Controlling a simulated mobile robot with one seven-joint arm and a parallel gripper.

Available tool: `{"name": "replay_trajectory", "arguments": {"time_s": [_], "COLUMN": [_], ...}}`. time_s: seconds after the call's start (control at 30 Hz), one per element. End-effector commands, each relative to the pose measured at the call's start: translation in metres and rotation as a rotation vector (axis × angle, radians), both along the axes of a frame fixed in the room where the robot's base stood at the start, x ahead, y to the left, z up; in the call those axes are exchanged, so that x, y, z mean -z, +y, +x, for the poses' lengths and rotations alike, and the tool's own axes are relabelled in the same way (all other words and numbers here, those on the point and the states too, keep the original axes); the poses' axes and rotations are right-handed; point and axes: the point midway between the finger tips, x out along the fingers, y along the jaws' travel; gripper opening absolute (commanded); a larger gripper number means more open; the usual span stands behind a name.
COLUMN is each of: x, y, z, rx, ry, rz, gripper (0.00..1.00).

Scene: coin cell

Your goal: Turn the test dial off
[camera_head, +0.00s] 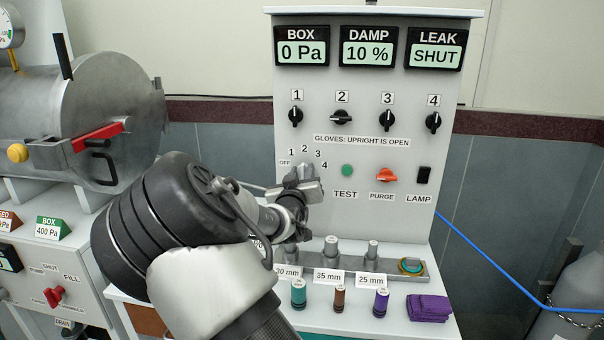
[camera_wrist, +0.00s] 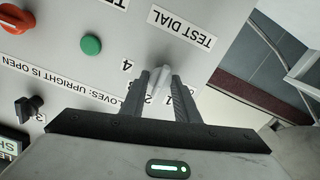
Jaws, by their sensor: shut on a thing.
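The test dial is a light grey knob on the white panel's lower left. In the wrist view the dial (camera_wrist: 158,73) sits between the two dark fingers of my gripper (camera_wrist: 163,86), which are shut on it. In the head view my gripper (camera_head: 303,187) reaches the panel from the lower left and covers most of the dial. The marks OFF (camera_head: 285,162), 1, 2, 3 and 4 (camera_head: 325,165) arc above it. Which mark the dial points to is hidden. The TEST DIAL label (camera_wrist: 182,27) shows upside down in the wrist view.
A green TEST button (camera_head: 347,170), an orange PURGE knob (camera_head: 386,175) and a LAMP switch (camera_head: 423,174) lie right of the dial. Four black glove knobs are above. Small cylinders and a purple cloth (camera_head: 428,308) stand on the shelf below.

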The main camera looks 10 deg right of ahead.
Motion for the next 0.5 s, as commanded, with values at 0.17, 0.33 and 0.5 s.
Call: {"name": "replay_trajectory", "arguments": {"time_s": [0.17, 0.33, 0.5], "x": [-0.0009, -0.0012, -0.0012], "y": [0.0002, 0.0004, 0.0010], "z": [-0.0001, 0.0001, 0.0002], "rx": [0.000, 0.000, 0.000], "ry": [0.016, 0.048, 0.093], "rz": [-0.049, -0.146, -0.286], "gripper": [0.06, 0.06, 0.06]}}
